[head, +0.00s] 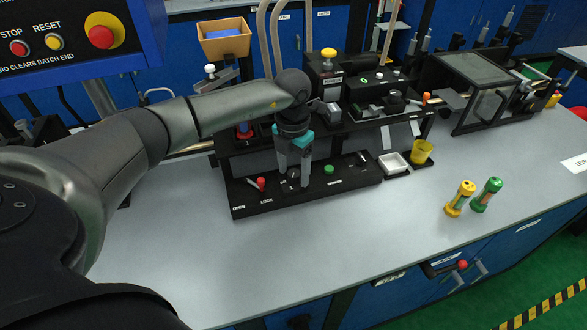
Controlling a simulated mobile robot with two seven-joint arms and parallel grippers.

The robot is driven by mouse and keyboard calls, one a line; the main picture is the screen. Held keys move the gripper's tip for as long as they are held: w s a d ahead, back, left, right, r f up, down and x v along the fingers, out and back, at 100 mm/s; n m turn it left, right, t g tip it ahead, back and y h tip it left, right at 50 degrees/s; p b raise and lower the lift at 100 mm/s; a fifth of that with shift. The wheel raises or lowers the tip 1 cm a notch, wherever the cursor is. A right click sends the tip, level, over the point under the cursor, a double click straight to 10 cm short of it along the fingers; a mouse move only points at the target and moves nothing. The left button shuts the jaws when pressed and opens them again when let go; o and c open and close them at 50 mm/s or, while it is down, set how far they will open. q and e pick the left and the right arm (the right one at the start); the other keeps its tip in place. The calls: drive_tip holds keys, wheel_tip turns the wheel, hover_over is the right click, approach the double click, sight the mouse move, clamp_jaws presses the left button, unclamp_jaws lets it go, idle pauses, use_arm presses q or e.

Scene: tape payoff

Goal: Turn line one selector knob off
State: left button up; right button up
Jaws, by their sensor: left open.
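The black control panel (236,202) lies low on the grey bench, with a red-tipped lever (261,184) by the words OPEN and LOCK at its left and a green button (328,169) further right. My left gripper (293,178) reaches down over the panel between these two, teal pads above dark fingers. It is open, its fingertips close to the panel face around a small dark selector knob. The fingers largely hide the knob, so I cannot tell its setting or whether they touch it. My right gripper is not in view.
Machine housings stand behind the panel, with a yellow knob (328,53) on top. A white tray (394,164) and a yellow cup (421,151) sit to its right. Yellow (460,198) and green (486,194) cylinders stand on the right bench. The front bench is clear.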

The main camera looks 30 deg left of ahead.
use_arm(q)
drive_tip(key=shift+c, duration=0.3)
clamp_jaws()
drive_tip(key=shift+m, duration=0.4)
drive_tip(key=m+b, duration=0.1)
drive_tip(key=m, duration=0.4)
drive_tip(key=shift+m+b, duration=0.3)
drive_tip(key=shift+b, duration=0.05)
drive_tip(key=m+b, duration=0.1)
drive_tip(key=m, duration=0.4)
drive_tip(key=shift+m, duration=0.3)
drive_tip(key=shift+r, duration=0.1)
drive_tip(key=shift+o, duration=0.3)
unclamp_jaws()
